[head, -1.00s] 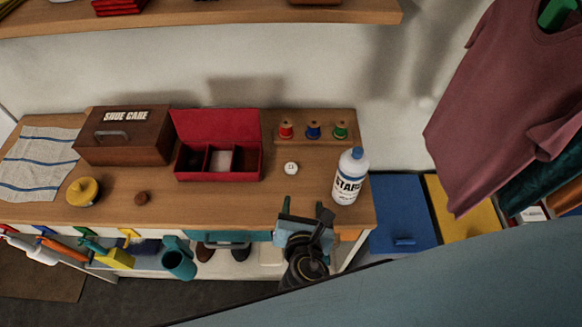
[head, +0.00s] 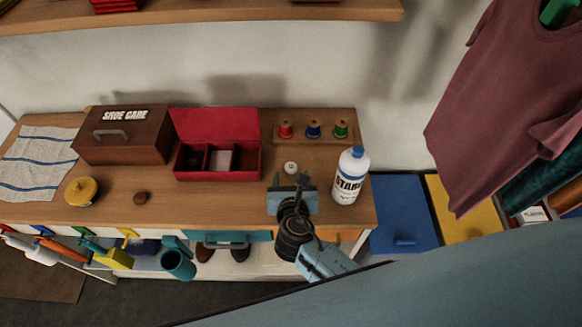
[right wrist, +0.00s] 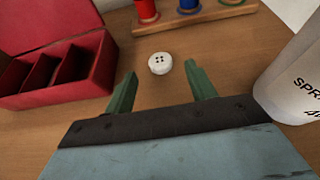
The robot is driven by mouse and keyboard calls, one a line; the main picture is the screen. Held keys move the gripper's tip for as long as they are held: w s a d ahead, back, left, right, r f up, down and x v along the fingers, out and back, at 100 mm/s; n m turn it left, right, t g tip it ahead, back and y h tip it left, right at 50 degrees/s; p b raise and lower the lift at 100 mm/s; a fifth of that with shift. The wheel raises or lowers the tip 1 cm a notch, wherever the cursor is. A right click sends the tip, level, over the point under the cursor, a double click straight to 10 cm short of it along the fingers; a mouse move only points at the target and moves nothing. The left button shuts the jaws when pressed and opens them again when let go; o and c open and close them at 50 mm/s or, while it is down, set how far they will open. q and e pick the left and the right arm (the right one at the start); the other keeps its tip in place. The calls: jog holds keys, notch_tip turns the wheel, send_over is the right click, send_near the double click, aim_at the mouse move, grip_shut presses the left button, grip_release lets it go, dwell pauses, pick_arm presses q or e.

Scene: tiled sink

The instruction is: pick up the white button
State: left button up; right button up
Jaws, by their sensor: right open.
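The white button (head: 291,168) lies flat on the wooden counter, between the red box and the white bottle. In the right wrist view the button (right wrist: 160,63) is round with small dark holes, and it lies just beyond the fingertips, roughly midway between them. My right gripper (head: 289,178) is open and empty, low over the counter just in front of the button. Its two green fingers also show in the right wrist view (right wrist: 161,75), spread apart. My left gripper is not in view.
The open red box (head: 218,174) stands left of the button. The white starch bottle (head: 350,178) stands close on the right. A wooden rack (head: 299,138) with red, blue and green spools is behind. A brown knob-like thing (head: 141,198) lies further left.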

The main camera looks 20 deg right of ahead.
aim_at(291, 168)
jog(key=x, duration=0.2)
jog(key=shift+w+f, duration=0.25)
jog(key=shift+w, duration=0.1)
jog(key=shift+d, duration=0.1)
jog(key=c, duration=1.1)
